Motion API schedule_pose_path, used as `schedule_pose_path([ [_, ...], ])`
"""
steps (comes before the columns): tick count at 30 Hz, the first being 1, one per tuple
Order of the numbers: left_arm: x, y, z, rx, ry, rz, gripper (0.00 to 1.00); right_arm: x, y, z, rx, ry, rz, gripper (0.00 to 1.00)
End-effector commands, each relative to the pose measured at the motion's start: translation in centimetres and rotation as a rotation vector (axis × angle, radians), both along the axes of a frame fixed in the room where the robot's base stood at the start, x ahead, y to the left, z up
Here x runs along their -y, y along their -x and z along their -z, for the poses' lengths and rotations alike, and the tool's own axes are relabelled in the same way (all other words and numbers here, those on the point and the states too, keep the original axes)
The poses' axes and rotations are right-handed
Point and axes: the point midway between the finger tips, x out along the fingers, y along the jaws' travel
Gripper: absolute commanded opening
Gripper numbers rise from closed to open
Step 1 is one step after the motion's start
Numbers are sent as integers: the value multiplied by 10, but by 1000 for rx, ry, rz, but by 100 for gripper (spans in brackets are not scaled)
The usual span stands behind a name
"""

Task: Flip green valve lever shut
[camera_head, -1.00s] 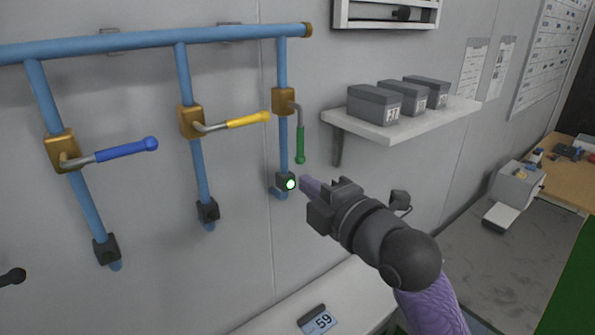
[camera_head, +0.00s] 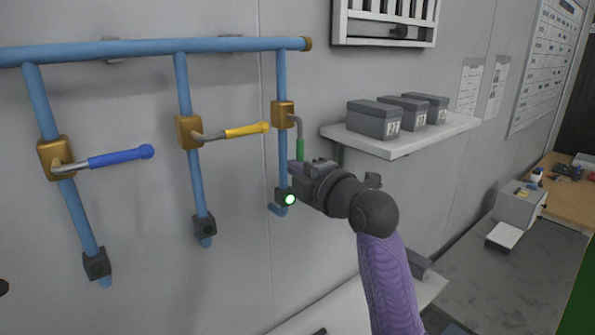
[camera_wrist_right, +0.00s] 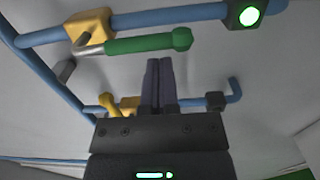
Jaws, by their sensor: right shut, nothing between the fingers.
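The green lever (camera_head: 300,149) hangs down from its brass valve body (camera_head: 283,115), beside and nearly parallel to the blue vertical pipe. Its lower end is hidden by my right gripper in the head view. My right gripper (camera_head: 293,167) is shut and empty, its purple fingers at the lower part of the lever. In the right wrist view the green lever (camera_wrist_right: 145,45) lies just beyond the shut fingertips (camera_wrist_right: 159,62). I cannot tell whether they touch. A lit green lamp (camera_head: 289,199) sits at the pipe's lower end. My left gripper is not in view.
Yellow (camera_head: 248,130) and blue (camera_head: 120,157) levers stick out rightward from their valves on the left. A wall shelf (camera_head: 405,141) with grey boxes is close on the right. A light ledge (camera_head: 310,312) lies below.

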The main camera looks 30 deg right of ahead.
Motion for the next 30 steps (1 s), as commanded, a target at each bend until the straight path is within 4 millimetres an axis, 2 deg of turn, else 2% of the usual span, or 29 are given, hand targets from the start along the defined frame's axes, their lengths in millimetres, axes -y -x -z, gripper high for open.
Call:
schedule_pose_path([
  [23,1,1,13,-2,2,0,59,8,0,4,9,124,2,0],
  [30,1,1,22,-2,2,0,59,14,-1,6,15,224,3,0],
])
